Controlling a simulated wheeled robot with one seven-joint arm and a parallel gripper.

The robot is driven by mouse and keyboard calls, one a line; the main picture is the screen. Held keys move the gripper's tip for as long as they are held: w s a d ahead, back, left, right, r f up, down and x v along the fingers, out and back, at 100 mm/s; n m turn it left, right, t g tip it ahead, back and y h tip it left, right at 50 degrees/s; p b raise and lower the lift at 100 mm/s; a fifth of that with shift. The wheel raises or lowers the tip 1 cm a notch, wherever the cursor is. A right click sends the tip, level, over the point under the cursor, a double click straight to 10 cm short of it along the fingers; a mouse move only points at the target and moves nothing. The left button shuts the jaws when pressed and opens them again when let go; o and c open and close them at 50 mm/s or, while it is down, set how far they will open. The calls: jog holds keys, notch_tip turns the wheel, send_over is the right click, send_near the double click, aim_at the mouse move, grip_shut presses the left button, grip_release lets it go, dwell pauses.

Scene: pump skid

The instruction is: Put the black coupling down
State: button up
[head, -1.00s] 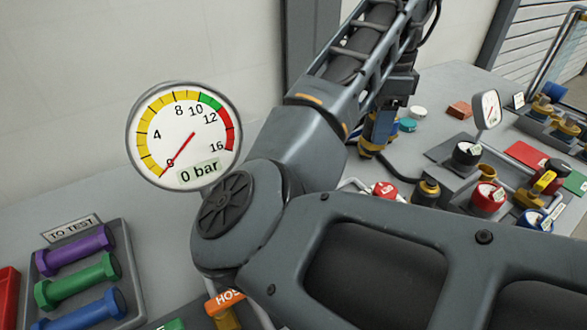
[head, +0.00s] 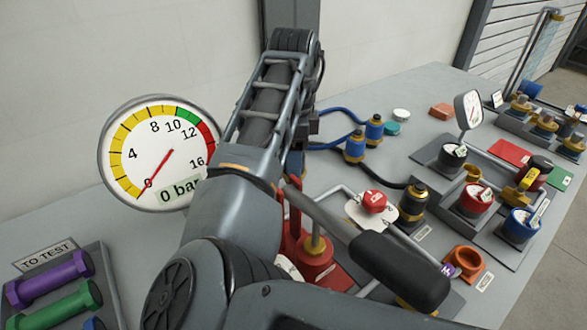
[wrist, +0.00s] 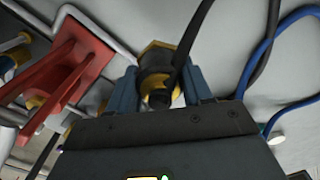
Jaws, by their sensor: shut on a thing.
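In the wrist view my gripper (wrist: 163,70) is shut on the black coupling (wrist: 156,62), with its two blue fingers on either side. The coupling has a brass-coloured collar, and a black hose runs from it past the gripper. I cannot tell whether it touches the surface beneath. Another black and brass fitting (head: 413,205) stands on the table, right of my arm.
A red hand pump (head: 318,262) with a black-handled lever (head: 400,268) stands close by. Blue couplings (head: 355,147) on hoses stand behind. A pressure gauge (head: 158,150) is at left, and a grey rack of coloured fittings (head: 455,157) at right. Some table (head: 345,105) is clear at the back.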

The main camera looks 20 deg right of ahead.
jog(key=shift+f, duration=1.85)
jog(key=shift+f, duration=0.2)
jog(key=o, duration=1.2)
jog(key=shift+c, duration=0.2)
jog(key=shift+r, duration=0.1)
notch_tip(320, 180, up, 12)
jog(key=shift+r, duration=0.1)
